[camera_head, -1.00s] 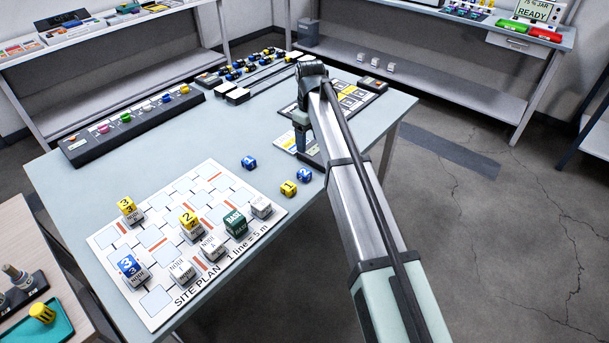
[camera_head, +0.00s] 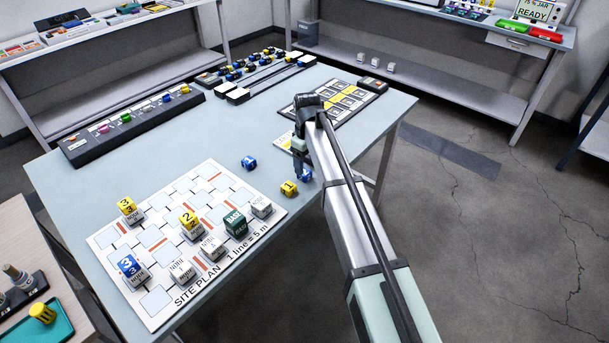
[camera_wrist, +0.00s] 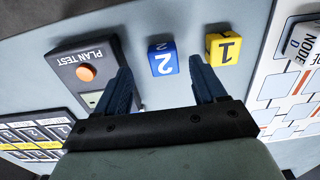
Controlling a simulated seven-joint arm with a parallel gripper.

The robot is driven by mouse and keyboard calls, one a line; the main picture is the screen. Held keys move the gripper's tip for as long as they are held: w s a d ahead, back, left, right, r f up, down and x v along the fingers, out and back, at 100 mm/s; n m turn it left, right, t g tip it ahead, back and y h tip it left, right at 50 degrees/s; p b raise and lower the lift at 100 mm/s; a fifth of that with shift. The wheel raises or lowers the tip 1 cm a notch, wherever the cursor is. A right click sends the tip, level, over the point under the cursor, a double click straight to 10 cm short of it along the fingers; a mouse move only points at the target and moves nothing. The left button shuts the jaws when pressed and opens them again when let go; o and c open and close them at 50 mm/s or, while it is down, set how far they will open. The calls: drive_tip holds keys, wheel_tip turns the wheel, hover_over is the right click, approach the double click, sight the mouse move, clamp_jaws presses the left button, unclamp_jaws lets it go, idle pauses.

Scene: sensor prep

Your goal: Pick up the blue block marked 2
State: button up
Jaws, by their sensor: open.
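The blue block marked 2 (camera_wrist: 162,60) lies on the table in the wrist view, its white 2 showing. In the head view this blue block (camera_head: 306,176) is partly hidden behind my gripper (camera_head: 300,160), near the table's right edge. In the wrist view my gripper (camera_wrist: 158,72) is open and empty. Its fingertips appear to either side of the block in the picture; I cannot tell how high above it they are. A yellow block marked 1 (camera_wrist: 222,48) sits just right of the right finger, close to the blue block.
Another blue block (camera_head: 249,162) lies further left on the table. The site plan board (camera_head: 156,299) with several blocks is at the front left. A PLAN TEST box (camera_wrist: 66,64) with an orange button is left of the left finger in the wrist view.

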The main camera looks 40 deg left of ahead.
sight(306, 172)
drive_tip(key=f, duration=0.4)
drive_tip(key=shift+s+f, duration=0.15)
drive_tip(key=shift+s, duration=0.05)
drive_tip(key=c, duration=1.1)
drive_tip(key=shift+c, duration=0.2)
